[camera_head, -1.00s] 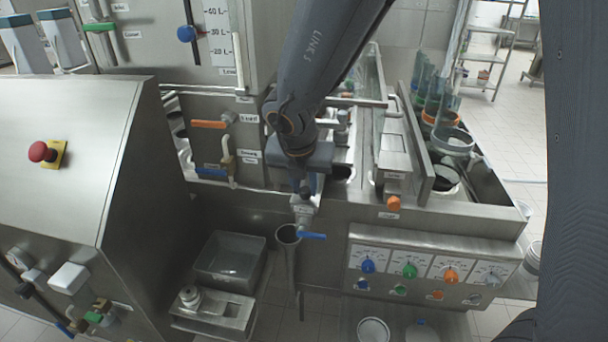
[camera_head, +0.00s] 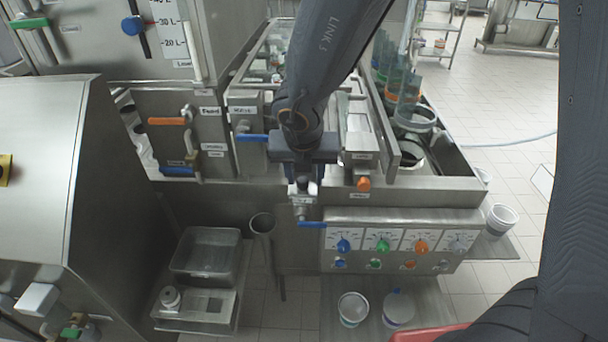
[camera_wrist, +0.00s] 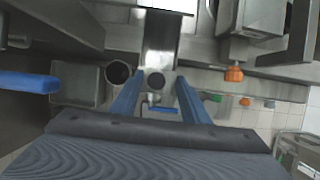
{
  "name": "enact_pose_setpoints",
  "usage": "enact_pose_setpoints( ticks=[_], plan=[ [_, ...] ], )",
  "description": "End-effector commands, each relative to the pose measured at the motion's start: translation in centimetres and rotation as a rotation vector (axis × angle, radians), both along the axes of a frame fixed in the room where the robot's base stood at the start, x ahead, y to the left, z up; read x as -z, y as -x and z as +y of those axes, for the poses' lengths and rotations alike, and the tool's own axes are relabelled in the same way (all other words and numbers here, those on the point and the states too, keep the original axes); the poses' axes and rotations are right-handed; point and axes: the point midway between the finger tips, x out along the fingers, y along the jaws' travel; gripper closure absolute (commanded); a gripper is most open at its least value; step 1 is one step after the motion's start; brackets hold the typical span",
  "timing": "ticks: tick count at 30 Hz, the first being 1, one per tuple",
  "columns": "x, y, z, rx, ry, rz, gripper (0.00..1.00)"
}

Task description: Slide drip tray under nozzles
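The drip tray is the narrow steel channel (camera_wrist: 160,45) with a drain end in the wrist view. Its front end, a steel outlet with a blue-handled valve (camera_head: 312,224), sticks out from the machine front in the head view. My gripper (camera_head: 302,186) is over this end. In the wrist view my blue fingers (camera_wrist: 160,80) lie on both sides of the tray end and look closed on it; the contact itself is not clear. The rest of the tray and the nozzles are hidden by my arm in the head view.
An open upright pipe (camera_head: 262,223) stands left of the tray's valve. A grey basin (camera_head: 205,254) is at lower left. The knob panel (camera_head: 390,243) is to the right. Several cups (camera_head: 408,98) stand at back right.

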Motion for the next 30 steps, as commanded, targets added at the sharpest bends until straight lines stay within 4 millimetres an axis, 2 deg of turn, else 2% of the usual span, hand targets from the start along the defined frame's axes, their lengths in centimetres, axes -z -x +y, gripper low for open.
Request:
enact_pose_setpoints(
  ticks=[8,15,21,30],
  plan=[
    [-0.6,0.2,0.2,-0.003,-0.002,-0.002,0.58],
    [-4.2,1.6,0.3,0.000,-0.003,-0.003,0.58],
    [-6.5,2.6,0.3,0.000,-0.001,-0.002,0.58],
    [-7.2,3.0,0.3,-0.001,0.000,0.000,0.58]
  ],
)
